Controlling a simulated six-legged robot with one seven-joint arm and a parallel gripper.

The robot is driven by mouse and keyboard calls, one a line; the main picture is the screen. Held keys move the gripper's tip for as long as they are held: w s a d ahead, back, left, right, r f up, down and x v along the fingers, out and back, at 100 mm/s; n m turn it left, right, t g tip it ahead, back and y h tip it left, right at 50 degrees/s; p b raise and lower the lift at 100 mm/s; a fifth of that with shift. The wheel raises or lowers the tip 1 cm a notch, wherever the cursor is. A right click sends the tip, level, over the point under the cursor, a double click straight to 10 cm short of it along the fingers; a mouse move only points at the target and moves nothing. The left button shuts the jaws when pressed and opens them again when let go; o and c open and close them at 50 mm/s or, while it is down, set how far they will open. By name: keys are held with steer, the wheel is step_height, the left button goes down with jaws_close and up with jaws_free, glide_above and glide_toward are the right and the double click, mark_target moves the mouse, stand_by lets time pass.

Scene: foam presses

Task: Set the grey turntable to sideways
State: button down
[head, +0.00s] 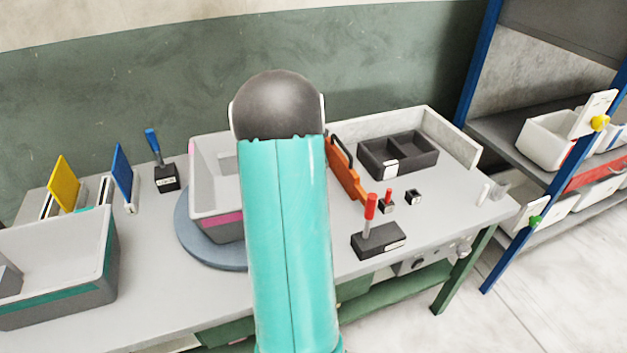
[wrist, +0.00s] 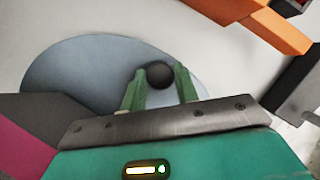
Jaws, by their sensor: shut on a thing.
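The grey turntable (head: 197,240) is a round blue-grey disc on the bench, partly hidden behind my arm in the head view. A pale grey bin with a magenta stripe (head: 212,222) stands on it. In the wrist view the disc (wrist: 85,70) fills the middle, with a dark round knob (wrist: 160,72) near its edge. My gripper (wrist: 159,80) has its green fingers on either side of this knob and is shut on it. The bin's dark side and magenta stripe (wrist: 15,155) show at the lower left. In the head view my arm hides the gripper and knob.
An orange panel (head: 345,170) stands close right of the turntable; it also shows in the wrist view (wrist: 270,25). A red-handled lever (head: 378,238) and black divided tray (head: 398,155) lie further right. A blue-handled lever (head: 165,175) and large bin (head: 60,250) are left.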

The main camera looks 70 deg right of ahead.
steer(key=shift+w+d+n, duration=0.4)
steer(key=shift+w, duration=0.1)
steer(key=c, duration=1.1)
jaws_free()
steer(key=shift+a+r, duration=0.1)
steer(key=shift+r, duration=0.35)
steer(key=v, duration=1.2)
steer(key=shift+s+a+r, duration=0.15)
steer(key=shift+s+r, duration=0.05)
steer(key=shift+r, duration=0.2)
